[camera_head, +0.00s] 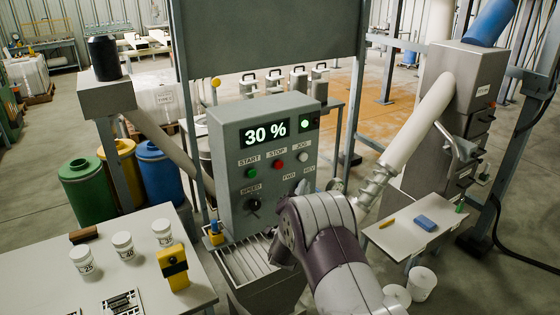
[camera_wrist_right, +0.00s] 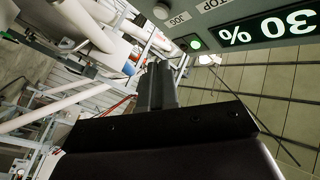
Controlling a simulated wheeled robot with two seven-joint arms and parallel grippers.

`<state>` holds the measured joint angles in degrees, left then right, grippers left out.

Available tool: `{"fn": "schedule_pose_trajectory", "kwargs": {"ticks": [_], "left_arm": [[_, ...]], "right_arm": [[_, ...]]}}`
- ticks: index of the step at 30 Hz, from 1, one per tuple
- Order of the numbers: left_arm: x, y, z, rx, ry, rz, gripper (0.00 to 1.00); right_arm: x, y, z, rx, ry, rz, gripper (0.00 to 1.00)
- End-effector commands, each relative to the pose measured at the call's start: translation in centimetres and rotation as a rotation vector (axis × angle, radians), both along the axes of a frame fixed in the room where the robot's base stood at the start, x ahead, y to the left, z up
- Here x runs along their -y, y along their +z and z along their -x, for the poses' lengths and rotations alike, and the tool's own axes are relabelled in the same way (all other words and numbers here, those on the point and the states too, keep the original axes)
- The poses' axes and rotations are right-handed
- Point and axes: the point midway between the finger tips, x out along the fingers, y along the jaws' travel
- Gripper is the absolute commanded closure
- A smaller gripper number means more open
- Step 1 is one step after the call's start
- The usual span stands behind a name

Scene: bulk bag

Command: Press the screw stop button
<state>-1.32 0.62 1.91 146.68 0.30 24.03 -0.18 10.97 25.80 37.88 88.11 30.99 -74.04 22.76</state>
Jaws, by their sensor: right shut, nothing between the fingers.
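The grey control box (camera_head: 262,165) stands in the middle of the head view, its display reading 30 %. The red STOP button (camera_head: 277,166) sits between the green START button (camera_head: 250,173) and the pale JOG button (camera_head: 303,157). In the wrist view, the JOG button (camera_wrist_right: 162,10) and the STOP label (camera_wrist_right: 212,3) show at the top edge; the red button is not seen there. My right gripper (camera_wrist_right: 158,80) is shut and empty, apart from the buttons. In the head view, my right arm is below the box and hides its fingers. My left gripper is not in view.
A green lamp (camera_head: 305,123) glows on the box. A white table (camera_head: 140,275) with jars and a yellow device stands left. A small table (camera_head: 415,228) with a blue block stands right, near a sloping pale tube (camera_head: 418,123). A grated trough lies below the box.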

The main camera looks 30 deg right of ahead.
Motion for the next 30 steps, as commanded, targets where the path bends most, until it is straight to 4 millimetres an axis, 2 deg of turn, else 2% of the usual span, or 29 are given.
{"fn": "schedule_pose_trajectory", "kwargs": {"ticks": [8,21,24,30], "left_arm": [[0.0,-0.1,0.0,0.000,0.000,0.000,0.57],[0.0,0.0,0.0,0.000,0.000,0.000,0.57],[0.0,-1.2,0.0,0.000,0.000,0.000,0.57],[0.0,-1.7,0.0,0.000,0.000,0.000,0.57]], "right_arm": [[-0.1,-0.1,-0.4,-0.003,0.003,-0.001,1.00],[-0.6,-0.1,-6.2,-0.004,0.005,-0.001,1.00],[-0.7,-0.5,-7.4,-0.002,0.004,-0.001,1.00],[-0.8,-0.2,-8.7,-0.004,0.004,-0.001,1.00]]}}
